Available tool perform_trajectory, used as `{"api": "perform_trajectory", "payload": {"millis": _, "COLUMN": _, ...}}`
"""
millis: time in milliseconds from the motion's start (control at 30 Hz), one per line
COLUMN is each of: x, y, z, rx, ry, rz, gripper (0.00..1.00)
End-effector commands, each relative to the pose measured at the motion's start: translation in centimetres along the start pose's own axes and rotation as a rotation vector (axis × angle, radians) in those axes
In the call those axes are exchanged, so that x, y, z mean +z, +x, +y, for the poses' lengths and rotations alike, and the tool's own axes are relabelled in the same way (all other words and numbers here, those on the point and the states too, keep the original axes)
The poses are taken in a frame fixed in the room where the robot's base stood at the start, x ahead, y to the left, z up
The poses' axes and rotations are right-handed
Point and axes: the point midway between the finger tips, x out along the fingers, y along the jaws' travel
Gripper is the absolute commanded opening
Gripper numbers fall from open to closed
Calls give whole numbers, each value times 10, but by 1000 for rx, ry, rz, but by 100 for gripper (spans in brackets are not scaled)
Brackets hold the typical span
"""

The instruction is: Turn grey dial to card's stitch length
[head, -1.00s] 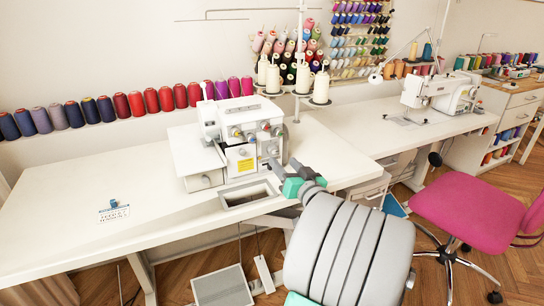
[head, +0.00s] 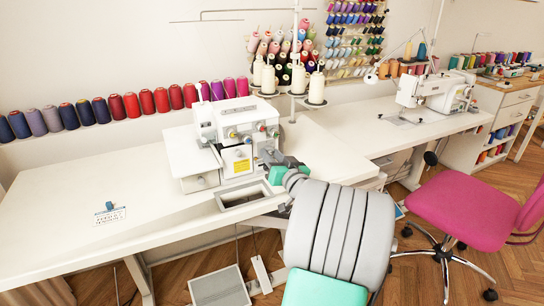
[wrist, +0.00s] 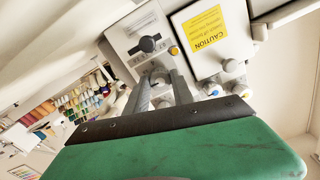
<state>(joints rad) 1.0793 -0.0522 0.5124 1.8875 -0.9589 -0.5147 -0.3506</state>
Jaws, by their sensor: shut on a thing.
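The white sewing machine (head: 207,135) stands on the table, with several knobs on its front. My gripper (head: 268,158) is at the right part of its front. In the wrist view my gripper (wrist: 163,78) has its two fingers close together on a grey dial (wrist: 158,72), which they partly hide. Its exact setting cannot be read.
A yellow caution label (wrist: 203,31) and several small knobs are beside my fingers. Cone threads (head: 316,88) stand behind the machine. A pink chair (head: 460,205) is at the right. The left of the table (head: 60,200) is largely clear.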

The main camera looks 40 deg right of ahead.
Motion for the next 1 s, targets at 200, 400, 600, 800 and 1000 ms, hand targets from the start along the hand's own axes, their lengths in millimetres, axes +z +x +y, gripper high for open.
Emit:
{"api": "perform_trajectory", "payload": {"millis": 200, "x": 0, "y": 0, "z": 0, "rx": -1, "ry": 1, "rz": -1, "gripper": 2}}
{"api": "perform_trajectory", "payload": {"millis": 400, "x": 0, "y": 0, "z": 0, "rx": -1, "ry": 1, "rz": -1, "gripper": 0}}
{"api": "perform_trajectory", "payload": {"millis": 600, "x": 0, "y": 0, "z": 0, "rx": -1, "ry": 19, "rz": -1, "gripper": 0}}
{"api": "perform_trajectory", "payload": {"millis": 800, "x": 0, "y": 0, "z": 0, "rx": -1, "ry": 95, "rz": -2, "gripper": 0}}
{"api": "perform_trajectory", "payload": {"millis": 1000, "x": 0, "y": 0, "z": -1, "rx": -1, "ry": 235, "rz": -3, "gripper": 0}}
